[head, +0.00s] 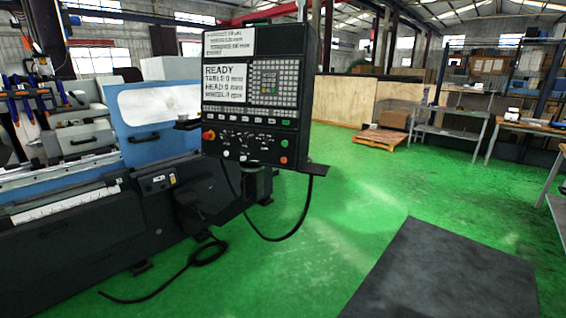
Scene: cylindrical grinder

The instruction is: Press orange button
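The black control panel (251,95) stands upright at the centre of the head view, with a lit screen reading READY. A small orange-red round button (284,160) is at its lower right corner, just below a green button (284,144). A larger orange-red knob (208,135) sits at the panel's lower left edge. The colours of the two are close at this size. Nothing covers the panel's face. Neither of my grippers shows in the head view.
The blue and grey grinder (160,105) fills the left side. A black cable (290,238) hangs from the panel, and another lies on the green floor. A dark mat (445,275) lies at front right. A wooden pallet (380,138) and benches stand behind; the floor between is clear.

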